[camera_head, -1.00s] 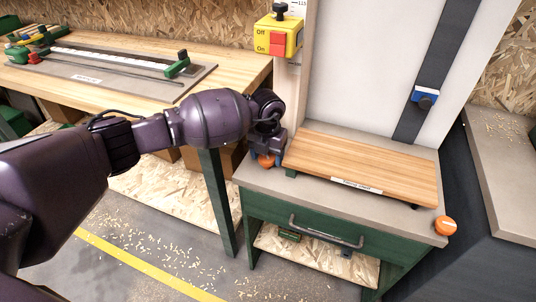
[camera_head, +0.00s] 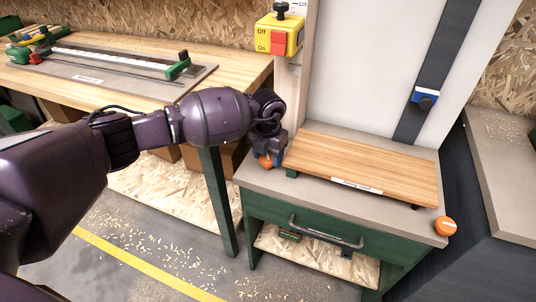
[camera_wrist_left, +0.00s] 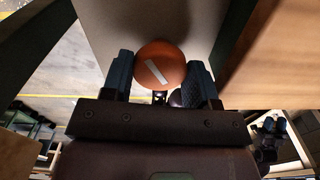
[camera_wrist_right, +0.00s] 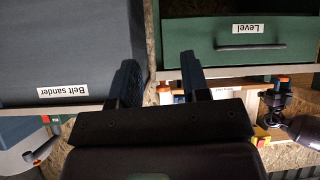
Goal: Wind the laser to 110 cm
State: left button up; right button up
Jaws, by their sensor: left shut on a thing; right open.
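My left gripper (camera_head: 266,155) is at the left front corner of the green cabinet's grey top. It is shut on a round orange knob (camera_head: 265,161). In the left wrist view the orange knob (camera_wrist_left: 160,62) sits between the two fingers, with a tilted white mark on its face. A second orange knob (camera_head: 445,226) is at the cabinet's right front corner. A blue block (camera_head: 425,97) sits on a dark upright strip; I cannot tell whether it is the laser. A scale (camera_head: 298,6) is cut off at the top edge. My right gripper (camera_wrist_right: 159,62) is open and empty.
A wooden board (camera_head: 360,165) lies on the grey top. A yellow on/off switch box (camera_head: 279,36) is above my left wrist. A green drawer (camera_head: 310,222) with a bar handle is below the top. A workbench (camera_head: 110,85) stands at the left.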

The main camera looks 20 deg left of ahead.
aim_at(268, 156)
pick_arm(q)
jog(key=o, duration=0.7)
jog(key=shift+c, duration=0.2)
jog(key=shift+r, duration=0.6)
notch_tip(268, 156, up, 6)
jog(key=shift+f+p, duration=0.1)
jog(key=shift+p, duration=0.7)
jog(key=shift+r, duration=0.25)
